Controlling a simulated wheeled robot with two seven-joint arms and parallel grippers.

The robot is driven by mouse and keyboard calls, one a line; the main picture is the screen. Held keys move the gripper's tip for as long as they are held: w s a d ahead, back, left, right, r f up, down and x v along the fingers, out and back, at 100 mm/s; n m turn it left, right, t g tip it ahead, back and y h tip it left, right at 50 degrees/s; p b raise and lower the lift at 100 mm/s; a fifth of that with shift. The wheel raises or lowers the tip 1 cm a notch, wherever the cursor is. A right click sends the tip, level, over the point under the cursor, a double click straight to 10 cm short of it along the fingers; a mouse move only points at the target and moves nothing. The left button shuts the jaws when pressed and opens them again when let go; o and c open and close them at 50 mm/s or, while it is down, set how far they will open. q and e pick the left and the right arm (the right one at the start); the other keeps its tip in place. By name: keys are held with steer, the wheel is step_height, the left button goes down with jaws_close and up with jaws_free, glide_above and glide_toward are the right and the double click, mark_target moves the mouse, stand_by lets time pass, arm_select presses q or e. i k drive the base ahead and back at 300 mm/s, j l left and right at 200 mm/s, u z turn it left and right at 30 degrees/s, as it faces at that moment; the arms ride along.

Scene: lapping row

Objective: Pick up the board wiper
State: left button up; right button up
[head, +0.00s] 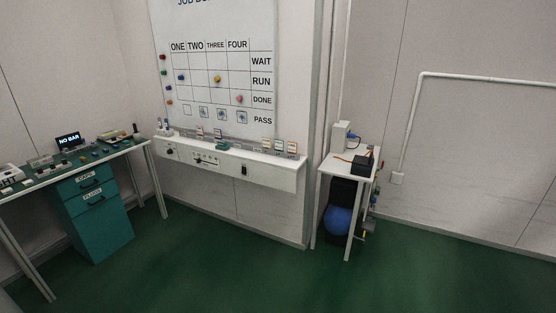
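The job board (222,75) hangs on the back wall, with columns ONE to FOUR and rows WAIT, RUN, DONE and PASS. A white ledge (275,169) runs below it and carries several small items. A small dark block (222,146) on the middle of the ledge may be the board wiper, but it is too small to tell. Neither of my grippers shows in the head view.
A green-topped bench (62,172) with teal drawers (97,221) stands at the left, crowded with small parts. A small white table (346,156) with a dark box (363,164) stands right of the ledge, a blue round thing (339,219) under it. The green floor (215,265) in front is clear.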

mark_target(221, 145)
steer(key=i+l+u, duration=0.2)
steer(key=i+u, duration=0.15)
steer(key=i+l+u, duration=0.3)
steer(key=i, duration=0.25)
